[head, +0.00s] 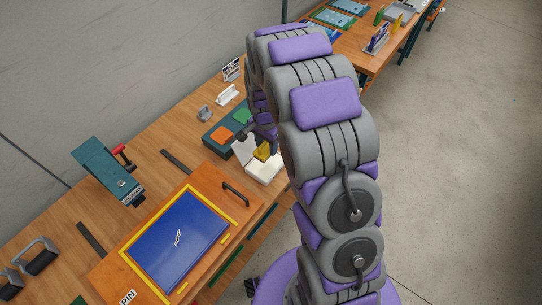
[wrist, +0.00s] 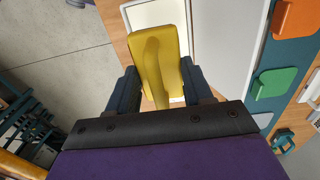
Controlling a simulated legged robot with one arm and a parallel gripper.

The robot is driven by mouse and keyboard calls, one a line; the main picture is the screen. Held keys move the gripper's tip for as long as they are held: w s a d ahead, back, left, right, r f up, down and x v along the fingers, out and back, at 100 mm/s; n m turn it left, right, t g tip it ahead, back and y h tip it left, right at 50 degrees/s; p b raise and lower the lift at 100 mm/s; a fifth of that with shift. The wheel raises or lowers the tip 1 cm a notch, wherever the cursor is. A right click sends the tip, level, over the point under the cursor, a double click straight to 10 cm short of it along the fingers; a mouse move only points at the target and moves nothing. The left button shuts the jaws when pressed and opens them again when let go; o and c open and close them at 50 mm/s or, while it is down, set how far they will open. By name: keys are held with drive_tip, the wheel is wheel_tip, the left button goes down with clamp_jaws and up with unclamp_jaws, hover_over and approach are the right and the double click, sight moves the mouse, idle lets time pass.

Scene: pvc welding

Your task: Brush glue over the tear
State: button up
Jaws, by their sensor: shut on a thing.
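A blue sheet (head: 160,250) in a yellow frame lies on the orange wooden board, with a small white tear mark (head: 178,238) near its middle. My gripper (wrist: 159,84) is shut on a yellow tool (wrist: 158,48), likely the brush, which stands between its two dark fingers in the wrist view. In the head view the yellow tool (head: 264,152) shows at the white open tray (head: 262,170), to the upper right of the blue sheet. My arm partly hides the gripper there. The tool's working end is not clear, and I cannot tell whether it touches the tray.
A teal box with orange and green pads (head: 225,134) stands beside the white tray. A teal clamp stand with a red handle (head: 108,170) is behind the board. A black handle (head: 236,193) rises from the board's right end. The floor at right is clear.

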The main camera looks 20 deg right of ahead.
sight(268, 146)
drive_tip(key=shift+w+d, duration=0.1)
drive_tip(key=shift+d, duration=0.4)
drive_tip(key=shift+a, duration=0.5)
drive_tip(key=shift+a+f, duration=0.25)
drive_tip(key=shift+a, duration=0.2)
drive_tip(key=shift+f, duration=0.25)
drive_tip(key=f, duration=0.1)
drive_tip(key=d+f, duration=0.1)
drive_tip(key=f, duration=0.1)
drive_tip(key=shift+d+f, duration=0.15)
drive_tip(key=shift+d, duration=0.1)
drive_tip(key=shift+a+f+b, duration=0.15)
drive_tip(key=shift+f+b, duration=0.15)
drive_tip(key=shift+f, duration=0.35)
drive_tip(key=shift+a+f, duration=0.2)
drive_tip(key=shift+a, duration=0.25)
drive_tip(key=shift+d, duration=0.45)
drive_tip(key=shift+a+f, duration=0.1)
drive_tip(key=shift+a, duration=0.25)
